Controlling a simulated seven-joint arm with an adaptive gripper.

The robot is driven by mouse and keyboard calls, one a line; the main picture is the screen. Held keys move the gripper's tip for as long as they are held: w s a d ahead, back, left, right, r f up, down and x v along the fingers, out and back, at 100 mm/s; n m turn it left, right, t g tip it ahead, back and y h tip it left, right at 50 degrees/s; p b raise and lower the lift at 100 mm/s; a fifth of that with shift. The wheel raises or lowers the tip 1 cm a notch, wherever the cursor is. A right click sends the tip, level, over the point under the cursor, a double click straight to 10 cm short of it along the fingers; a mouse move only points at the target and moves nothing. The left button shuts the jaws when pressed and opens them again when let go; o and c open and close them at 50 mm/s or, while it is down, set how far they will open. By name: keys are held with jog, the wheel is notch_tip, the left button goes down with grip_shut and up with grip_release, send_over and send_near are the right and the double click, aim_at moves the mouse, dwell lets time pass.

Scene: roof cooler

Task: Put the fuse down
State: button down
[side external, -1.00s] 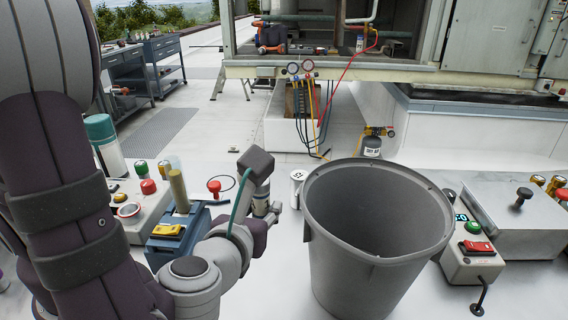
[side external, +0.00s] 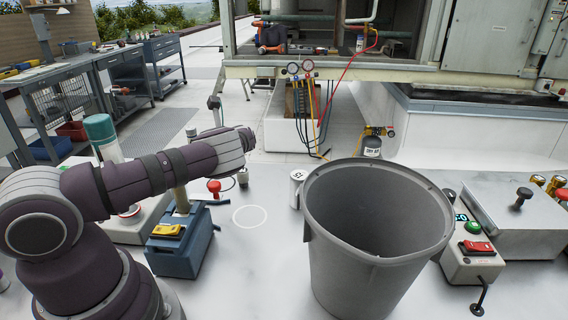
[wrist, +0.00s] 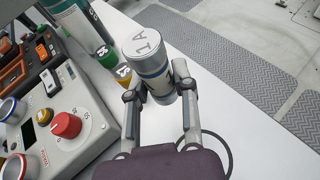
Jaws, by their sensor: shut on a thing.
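The fuse, a silver cylinder marked "1A" (wrist: 150,55) with a dark blue band, is between the two fingers of my gripper (wrist: 157,82) in the wrist view. My gripper is shut on it, and its marked end faces the camera. A white cylinder with dark markings (side external: 298,188) stands on the white table, left of the grey bin. A thin white ring outline (side external: 250,216) lies bare on the table.
A large grey bin (side external: 330,255) stands at the centre right. A blue box with a yellow switch (side external: 175,250) is below my arm. In the wrist view, a control panel with a red knob (wrist: 66,125) lies left of the fuse, with a black cable (wrist: 222,145) to the right.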

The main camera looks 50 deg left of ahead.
notch_tip(320, 180, down, 8)
jog(key=shift+r, duration=0.2)
jog(key=c, duration=0.9)
grip_release()
jog(key=shift+w+d+r, duration=0.1)
jog(key=shift+d+r, duration=0.05)
jog(key=shift+d, duration=0.05)
jog(key=v, duration=1.1)
jog(key=shift+d+r, duration=0.15)
jog(key=shift+d, duration=0.15)
